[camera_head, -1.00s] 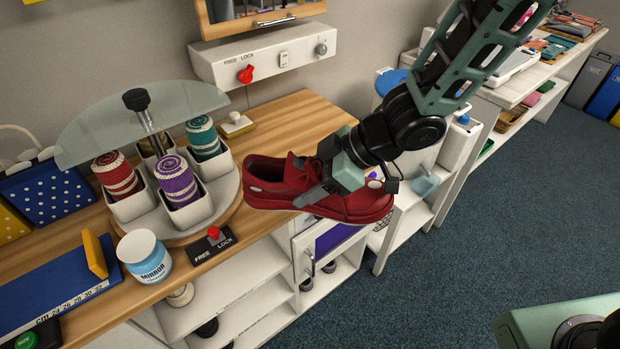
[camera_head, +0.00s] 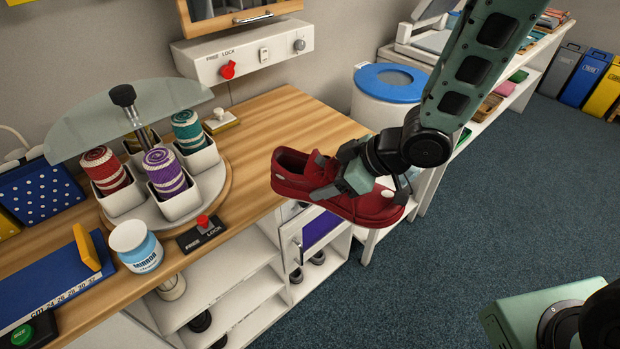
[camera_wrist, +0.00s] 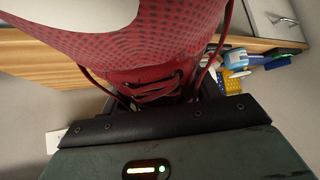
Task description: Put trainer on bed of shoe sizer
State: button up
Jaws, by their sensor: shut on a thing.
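My gripper (camera_head: 345,175) is shut on the red trainer (camera_head: 298,184), gripping it around the middle and holding it in the air past the front right edge of the wooden counter. The trainer's heel points left and its toe points right. In the wrist view the trainer (camera_wrist: 150,75) fills the upper middle, with its laces close to my gripper. The shoe sizer (camera_head: 60,285) is a blue bed with a printed size scale and an upright yellow stop, on the counter at the lower left. A green SIZE button (camera_head: 22,335) is beside its near end.
A rotary stand (camera_head: 205,200) with several coloured rolls under a translucent shade is between trainer and sizer. The counter's right part (camera_head: 285,125) is clear.

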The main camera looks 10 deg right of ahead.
jog(key=w+d+f+m+t+h, duration=0.1)
jog(key=w+d+f+m+h, duration=0.1)
jog(key=d, duration=0.5)
jog(key=w+d+f+m+t+h, duration=0.2)
jog(key=w+d+f+m+h, duration=0.1)
jog(key=d+m, duration=0.3)
jog(key=w+d+f+m+t+h, duration=0.1)
jog(key=w+d+f+m, duration=0.3)
jog(key=d, duration=0.5)
jog(key=shift+d+f+t+h, duration=0.25)
jog(key=shift+f+h, duration=0.2)
jog(key=shift+h, duration=0.45)
